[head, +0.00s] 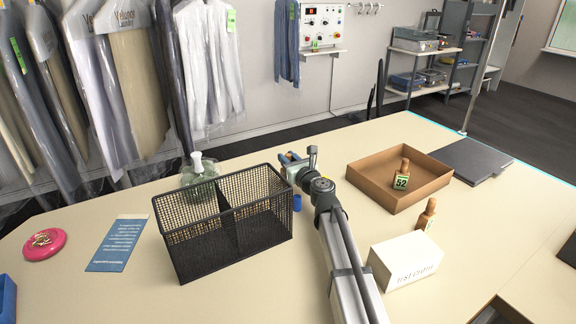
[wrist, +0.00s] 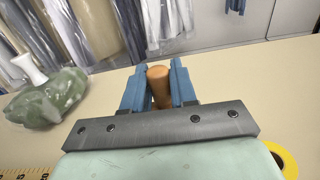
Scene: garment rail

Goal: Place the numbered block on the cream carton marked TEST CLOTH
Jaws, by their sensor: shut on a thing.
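My gripper (head: 291,159) is behind the wire basket, with its blue fingers pointing away. In the wrist view, the fingers (wrist: 159,82) are shut on a wooden piece with a rounded orange-brown top (wrist: 159,73). Any number on this piece is hidden. The cream carton (head: 405,260) marked TEST CLOTH stands at the front right of the table, right of my arm, and its top looks bare. Another, tagged 52 (head: 402,176), is in the brown tray.
The black wire basket (head: 188,243) stands left of my arm. The brown tray (head: 375,187) lies between my gripper and the dark flat pad (head: 470,158). A green wrapped bundle (wrist: 48,98) lies left of my gripper. A blue leaflet (head: 117,245) and pink disc (head: 44,243) lie far left.

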